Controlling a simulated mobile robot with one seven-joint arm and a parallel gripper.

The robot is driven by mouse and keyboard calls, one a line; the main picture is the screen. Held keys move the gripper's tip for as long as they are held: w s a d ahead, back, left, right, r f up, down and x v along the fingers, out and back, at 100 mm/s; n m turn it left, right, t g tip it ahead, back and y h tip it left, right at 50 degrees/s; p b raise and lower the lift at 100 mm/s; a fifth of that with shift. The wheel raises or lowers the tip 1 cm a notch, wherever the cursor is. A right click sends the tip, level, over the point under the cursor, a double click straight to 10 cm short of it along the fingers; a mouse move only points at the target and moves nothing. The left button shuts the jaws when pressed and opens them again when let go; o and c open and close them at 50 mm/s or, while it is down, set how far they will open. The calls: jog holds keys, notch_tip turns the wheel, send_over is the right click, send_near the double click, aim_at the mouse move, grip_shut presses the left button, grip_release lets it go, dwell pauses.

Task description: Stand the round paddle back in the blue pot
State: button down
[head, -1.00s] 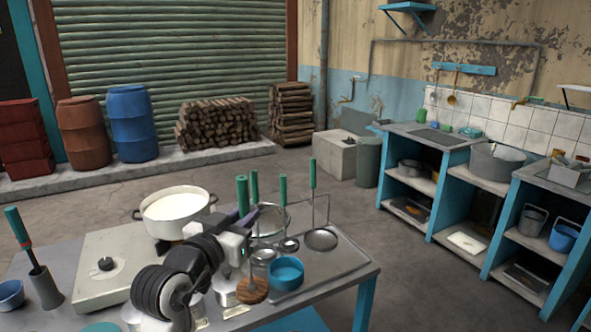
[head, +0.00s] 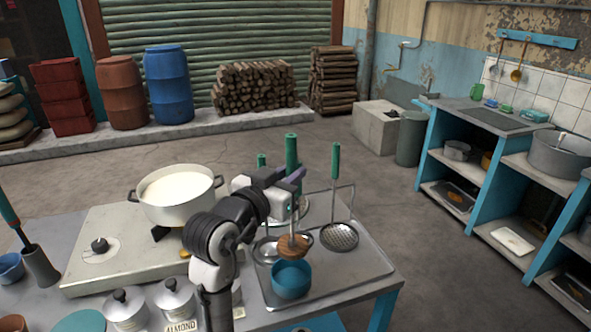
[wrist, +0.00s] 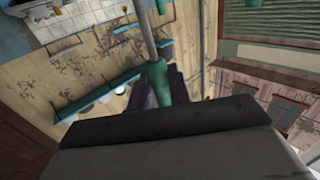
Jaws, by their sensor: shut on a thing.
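The round wooden paddle (head: 293,249) hangs upright from its thin stem and green handle (head: 291,150). My gripper (head: 291,178) is shut on the handle. The wrist view shows the green handle (wrist: 158,82) between my dark fingers, with the metal stem (wrist: 146,28) running away from it. The blue pot (head: 291,283) stands on the metal tray just below the paddle in the picture. The paddle's lower edge comes up to the pot's back rim; I cannot tell if it is over the opening or behind it.
A skimmer (head: 339,237) and another ladle-like tool (head: 266,250) are close beside the paddle on the tray (head: 350,272). A white pot of milk (head: 178,194) is on the stove at left. Lidded tins (head: 174,298) stand in front.

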jog(key=shift+s+f+b, duration=0.1)
jog(key=shift+f+b, duration=0.35)
jog(key=shift+f, duration=0.15)
jog(key=shift+f+b, duration=3.55)
jog(key=shift+f, duration=0.75)
jog(key=c, duration=1.2)
grip_release()
jog(key=shift+a, duration=0.1)
jog(key=b+v, duration=0.2)
jog(key=v, duration=1.1)
jog(key=shift+s+b, duration=0.3)
jog(key=shift+a, duration=0.2)
